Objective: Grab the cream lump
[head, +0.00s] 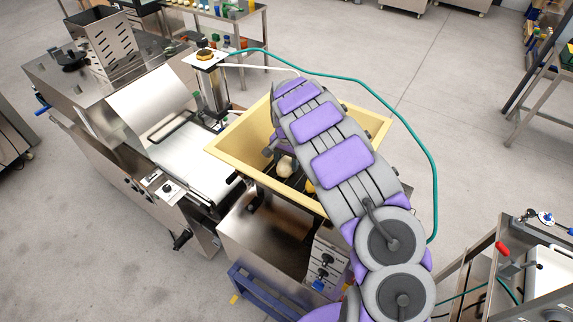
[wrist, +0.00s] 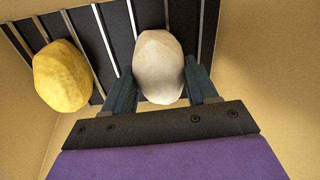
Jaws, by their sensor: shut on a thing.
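The cream lump (wrist: 158,68) is a pale, rounded piece between the two fingers of my gripper (wrist: 160,88) in the wrist view. My gripper is shut on it. In the head view the cream lump (head: 286,166) shows inside the yellow hopper (head: 228,150), low near the dark slatted floor, with my gripper (head: 278,155) at it. Whether the lump still touches the floor I cannot tell. A yellow lump (wrist: 62,76) lies to the left in the wrist view, apart from my gripper.
The hopper's sloping walls surround my gripper, and dark slats with metal bars (wrist: 120,30) form its floor. A machine with a metal conveyor (head: 185,160) stands to the left. A teal hose (head: 408,125) arcs to the right of my arm. Open floor (head: 455,110) lies beyond it.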

